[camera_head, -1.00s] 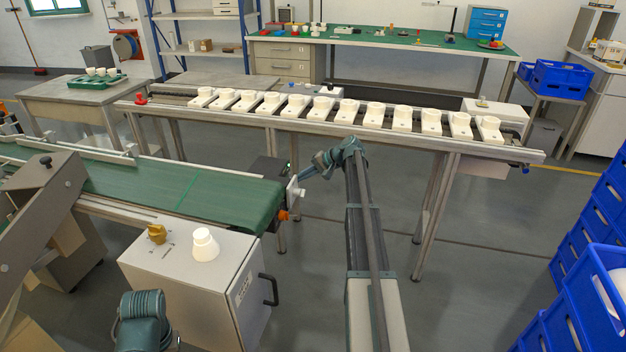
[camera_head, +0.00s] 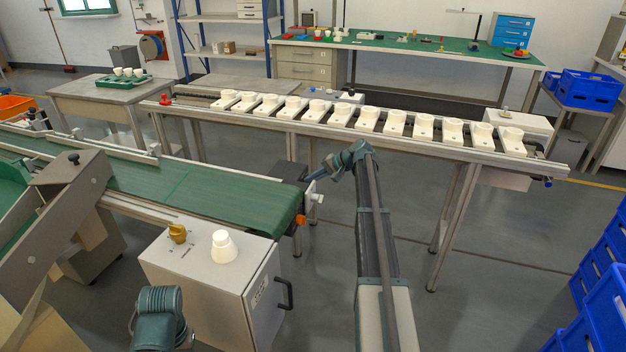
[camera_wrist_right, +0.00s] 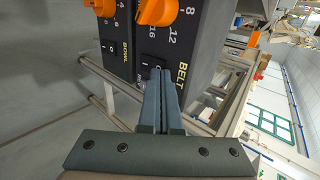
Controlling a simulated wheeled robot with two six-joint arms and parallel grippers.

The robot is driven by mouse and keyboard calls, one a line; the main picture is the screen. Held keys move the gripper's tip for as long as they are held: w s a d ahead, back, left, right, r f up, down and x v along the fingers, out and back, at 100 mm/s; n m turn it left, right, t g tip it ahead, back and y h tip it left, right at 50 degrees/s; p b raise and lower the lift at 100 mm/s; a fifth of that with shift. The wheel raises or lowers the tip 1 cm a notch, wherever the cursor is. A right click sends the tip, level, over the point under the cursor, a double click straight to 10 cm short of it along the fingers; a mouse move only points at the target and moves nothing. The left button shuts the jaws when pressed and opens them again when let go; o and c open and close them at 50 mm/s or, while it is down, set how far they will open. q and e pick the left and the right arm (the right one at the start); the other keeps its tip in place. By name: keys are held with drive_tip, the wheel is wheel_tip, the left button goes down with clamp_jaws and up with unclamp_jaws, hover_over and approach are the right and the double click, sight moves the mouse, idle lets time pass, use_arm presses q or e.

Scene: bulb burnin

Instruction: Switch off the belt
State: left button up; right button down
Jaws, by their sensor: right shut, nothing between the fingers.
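The dark control box (camera_wrist_right: 206,45) fills the top of the right wrist view. It bears the words BELT and BOWL, number scales and orange knobs (camera_wrist_right: 157,11). The belt switch (camera_wrist_right: 151,66), marked I and O, sits beside the word BELT and is partly hidden by my fingertips. My right gripper (camera_wrist_right: 161,74) is shut and empty, its tips at or just in front of this switch; I cannot tell whether they touch. In the head view my right gripper (camera_head: 312,184) is at the end of the green belt (camera_head: 190,189). My left gripper is out of view.
A grey cabinet (camera_head: 205,279) with a yellow knob and a white bulb-shaped piece (camera_head: 223,247) stands below the belt. A rail table (camera_head: 400,143) with several white holders runs behind. Blue crates (camera_head: 607,300) are stacked at right. Open floor lies between.

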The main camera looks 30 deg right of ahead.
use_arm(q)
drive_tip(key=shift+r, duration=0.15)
use_arm(e)
drive_tip(key=shift+r, duration=0.15)
use_arm(q)
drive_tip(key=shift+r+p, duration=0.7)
drive_tip(key=shift+p, duration=0.1)
use_arm(e)
drive_tip(key=shift+r, duration=0.7)
drive_tip(key=shift+s, duration=0.1)
